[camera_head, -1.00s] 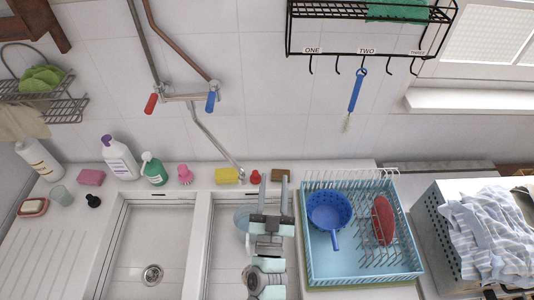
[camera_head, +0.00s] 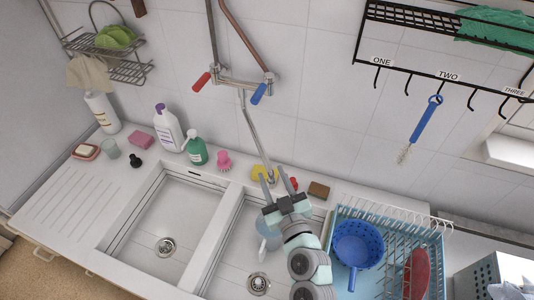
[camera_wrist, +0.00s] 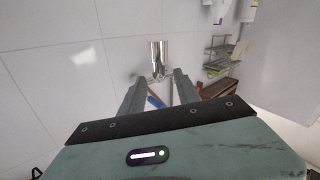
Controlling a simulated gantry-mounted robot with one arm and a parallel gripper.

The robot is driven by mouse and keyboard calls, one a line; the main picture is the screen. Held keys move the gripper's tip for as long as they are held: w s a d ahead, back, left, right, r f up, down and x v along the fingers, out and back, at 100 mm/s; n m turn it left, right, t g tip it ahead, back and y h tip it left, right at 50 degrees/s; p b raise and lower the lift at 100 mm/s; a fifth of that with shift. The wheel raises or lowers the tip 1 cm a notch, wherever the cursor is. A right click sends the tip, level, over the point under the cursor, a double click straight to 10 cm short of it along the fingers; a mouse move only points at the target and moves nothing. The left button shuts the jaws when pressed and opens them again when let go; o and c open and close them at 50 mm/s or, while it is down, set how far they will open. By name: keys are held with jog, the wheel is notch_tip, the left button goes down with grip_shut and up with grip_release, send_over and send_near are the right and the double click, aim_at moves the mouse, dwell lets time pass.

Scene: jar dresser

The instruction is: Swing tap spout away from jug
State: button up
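The metal tap spout (camera_head: 255,137) runs down from the wall tap (camera_head: 236,85), with its red and blue handles, toward the right basin. In the head view my gripper (camera_head: 275,177) is at the spout's lower end, with its fingers apart. The wrist view shows the shiny spout end (camera_wrist: 158,58) just beyond and between the open fingertips (camera_wrist: 160,77); I cannot tell whether they touch it. The pale blue translucent jug (camera_head: 267,236) stands in the right basin, below the spout end and partly hidden by my gripper.
A yellow sponge (camera_head: 262,172), a red item (camera_head: 293,184) and a brown block (camera_head: 318,190) lie on the back ledge near my gripper. The blue dish rack (camera_head: 340,212) holds a colander (camera_head: 358,244) close at right. The left basin (camera_head: 180,215) is empty.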

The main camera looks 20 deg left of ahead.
aim_at(264, 154)
jog(key=p+x, duration=0.2)
jog(key=x, duration=0.6)
jog(key=shift+w, duration=0.15)
jog(key=shift+c, duration=0.6)
grip_shut()
dwell(0.5)
